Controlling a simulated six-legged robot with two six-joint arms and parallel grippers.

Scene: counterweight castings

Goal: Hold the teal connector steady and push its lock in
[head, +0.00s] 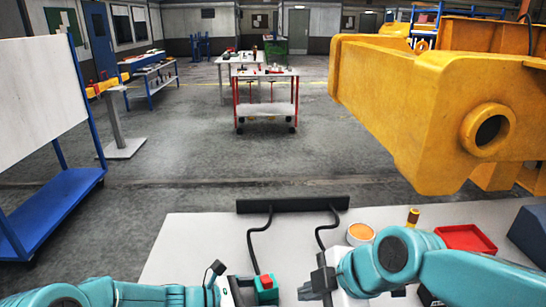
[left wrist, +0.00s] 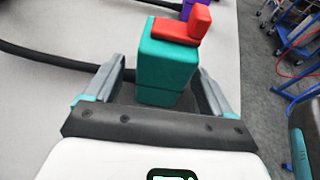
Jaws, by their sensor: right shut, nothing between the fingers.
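The teal connector (head: 266,296) stands at the table's front, with a red lock (head: 266,282) at its top. In the left wrist view the connector (left wrist: 166,70) is between my left gripper's fingers (left wrist: 163,62), and the lock (left wrist: 179,29) sits on its top, sticking out to one side. My left gripper is open, with gaps visible between the fingers and the connector. In the head view it is mostly cut off at the bottom edge. My right gripper (head: 317,284) is shut and empty, to the right of the connector and apart from it.
Black cables (head: 255,240) run from a black bar (head: 292,204) on the white table (head: 190,235). A purple connector (left wrist: 203,6) stands beyond the teal one.

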